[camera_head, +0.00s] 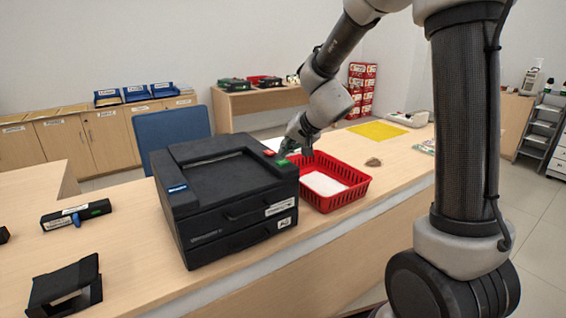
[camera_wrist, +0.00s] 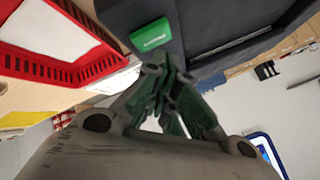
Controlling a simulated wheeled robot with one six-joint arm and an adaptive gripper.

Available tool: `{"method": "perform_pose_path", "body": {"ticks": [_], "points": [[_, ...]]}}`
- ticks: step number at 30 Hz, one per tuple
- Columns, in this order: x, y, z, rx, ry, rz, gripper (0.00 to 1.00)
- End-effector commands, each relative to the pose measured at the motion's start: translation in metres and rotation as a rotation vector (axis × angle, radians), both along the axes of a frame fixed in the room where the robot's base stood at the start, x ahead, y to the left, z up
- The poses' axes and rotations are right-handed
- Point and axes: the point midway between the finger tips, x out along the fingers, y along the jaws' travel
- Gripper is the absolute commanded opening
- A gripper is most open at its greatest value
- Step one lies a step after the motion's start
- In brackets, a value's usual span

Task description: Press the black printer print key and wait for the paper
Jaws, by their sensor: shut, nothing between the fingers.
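The black printer (camera_head: 215,218) stands on the wooden counter, with a recessed top and drawer fronts facing me. Its green key (camera_head: 282,162) is on the top at the right front corner; it also shows in the wrist view (camera_wrist: 152,35). A small red part (camera_head: 268,153) is just behind it. My gripper (camera_head: 284,154) is shut and empty, its fingertips close to the green key. In the wrist view my gripper (camera_wrist: 158,72) is just below the key in the picture; I cannot tell whether they touch. No paper shows in the printer's top recess.
A red basket (camera_head: 350,187) with white paper (camera_head: 322,183) inside stands close to the printer's right side. A black device (camera_head: 76,215) with a green end and a black stand (camera_head: 65,287) are at left. A yellow sheet (camera_head: 378,131) lies farther back. A blue chair (camera_head: 172,134) is behind.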

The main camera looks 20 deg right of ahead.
Motion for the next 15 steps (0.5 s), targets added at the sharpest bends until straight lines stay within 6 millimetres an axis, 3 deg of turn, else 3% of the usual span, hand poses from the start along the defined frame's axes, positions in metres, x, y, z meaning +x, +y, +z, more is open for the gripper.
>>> {"method": "perform_pose_path", "body": {"ticks": [15], "points": [[-0.0002, -0.0002, -0.0086, 0.0, 0.0, 0.0, 0.0]]}}
